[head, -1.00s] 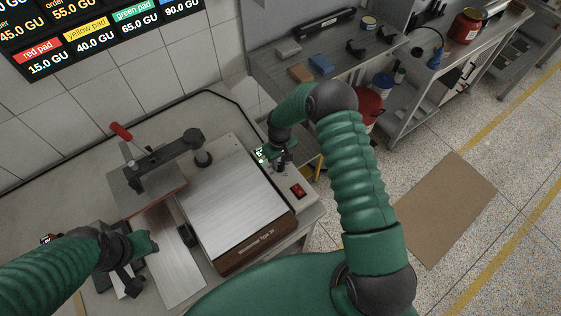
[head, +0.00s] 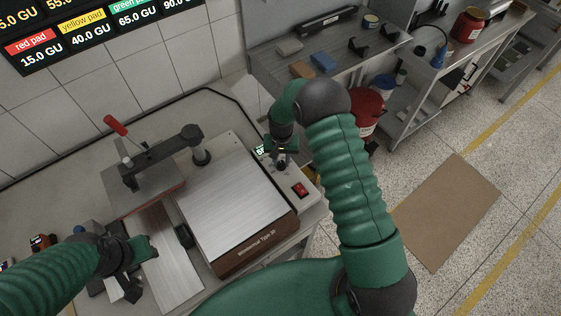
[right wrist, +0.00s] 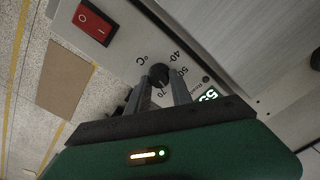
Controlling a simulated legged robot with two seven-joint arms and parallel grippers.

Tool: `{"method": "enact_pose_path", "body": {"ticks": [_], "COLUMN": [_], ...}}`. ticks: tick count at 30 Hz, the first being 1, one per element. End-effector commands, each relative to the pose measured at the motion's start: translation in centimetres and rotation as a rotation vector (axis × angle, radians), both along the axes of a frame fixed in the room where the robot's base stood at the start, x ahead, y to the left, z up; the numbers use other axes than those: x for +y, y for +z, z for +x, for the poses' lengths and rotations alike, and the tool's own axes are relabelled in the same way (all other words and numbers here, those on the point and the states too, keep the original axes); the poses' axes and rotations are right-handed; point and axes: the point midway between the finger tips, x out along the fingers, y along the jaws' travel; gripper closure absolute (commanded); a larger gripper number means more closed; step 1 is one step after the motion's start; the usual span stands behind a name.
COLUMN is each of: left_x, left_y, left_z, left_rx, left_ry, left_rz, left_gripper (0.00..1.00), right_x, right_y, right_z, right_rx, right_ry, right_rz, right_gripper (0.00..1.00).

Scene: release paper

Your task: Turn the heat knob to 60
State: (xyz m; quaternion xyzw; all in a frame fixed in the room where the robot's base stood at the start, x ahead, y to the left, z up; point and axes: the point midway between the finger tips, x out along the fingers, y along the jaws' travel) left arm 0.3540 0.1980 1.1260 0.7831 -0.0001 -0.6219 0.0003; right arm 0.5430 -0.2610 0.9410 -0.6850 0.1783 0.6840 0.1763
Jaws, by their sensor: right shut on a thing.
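The black heat knob (right wrist: 158,74) sits on the light control panel of the heat press, beside a printed scale with 40, 50 and 70 legible in the right wrist view. My right gripper (right wrist: 159,84) has its two fingers shut on the knob, one on each side. A lit green display (right wrist: 208,96) shows next to the scale; it seems to read 55, though the last digit is unsure. In the head view, my right gripper (head: 281,158) is over the panel and hides the knob. My left gripper (head: 146,248) is left of the press, its fingers too unclear to judge.
A red power switch (head: 300,190) is on the same panel, close to my right gripper. The flat metal press plate (head: 230,195) and a red-handled lever (head: 116,126) stand to the left. A metal shelf table (head: 280,72) with small blocks is behind.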

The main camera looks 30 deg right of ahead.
Motion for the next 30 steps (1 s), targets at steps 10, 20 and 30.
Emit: {"method": "enact_pose_path", "body": {"ticks": [10,20,30], "left_x": [-0.01,-0.01,-0.01], "left_y": [-0.73,-0.76,-0.75], "left_z": [0.00,0.00,0.00], "left_rx": [0.000,0.000,0.000], "left_ry": [0.000,0.000,0.000], "left_rz": [0.000,0.000,0.000], "left_gripper": [0.64,0.64,0.64], "right_x": [0.36,0.41,0.33], "right_y": [-0.48,-0.45,-0.31], "right_z": [-0.59,-0.61,-0.39], "right_rx": [0.018,0.018,0.012], "right_ry": [-0.124,-0.140,-0.139], "right_rz": [0.004,0.006,0.005], "right_gripper": [1.00,1.00,0.52]}}
